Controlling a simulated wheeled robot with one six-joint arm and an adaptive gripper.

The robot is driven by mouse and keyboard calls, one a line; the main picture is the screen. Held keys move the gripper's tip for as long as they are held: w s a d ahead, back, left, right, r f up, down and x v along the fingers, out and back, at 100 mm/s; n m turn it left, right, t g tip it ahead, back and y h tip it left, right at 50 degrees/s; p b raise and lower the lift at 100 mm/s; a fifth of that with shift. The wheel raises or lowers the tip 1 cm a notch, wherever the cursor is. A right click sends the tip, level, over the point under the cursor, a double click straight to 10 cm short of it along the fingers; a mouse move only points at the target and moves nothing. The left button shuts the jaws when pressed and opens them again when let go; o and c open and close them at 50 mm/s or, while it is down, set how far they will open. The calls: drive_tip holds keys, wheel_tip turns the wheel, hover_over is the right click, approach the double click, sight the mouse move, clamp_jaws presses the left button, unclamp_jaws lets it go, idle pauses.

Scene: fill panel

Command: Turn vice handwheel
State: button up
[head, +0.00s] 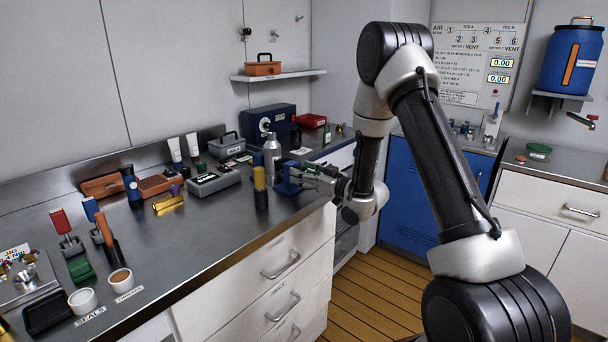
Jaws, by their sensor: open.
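A small blue vice (288,182) stands near the right front edge of the metal workbench in the head view. Its handwheel is too small, and too close to my gripper's fingers, to make out clearly. My gripper (314,171) is just right of the vice, at the end of my arm coming in from the right. Its fingers point left toward the vice. They are open, and I see nothing held between them. I cannot tell whether a finger touches the vice.
A grey bottle (271,158) and a dark cylinder with a yellow top (260,187) stand close left of the vice. A dark blue box (268,122) sits behind. White drawers (270,270) lie below the bench edge. Bare bench (190,235) shows at front left.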

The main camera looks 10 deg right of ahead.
drive_tip(key=c, duration=1)
drive_tip(key=m, duration=0.4)
drive_tip(key=o, duration=1)
drive_tip(key=v, duration=1.2)
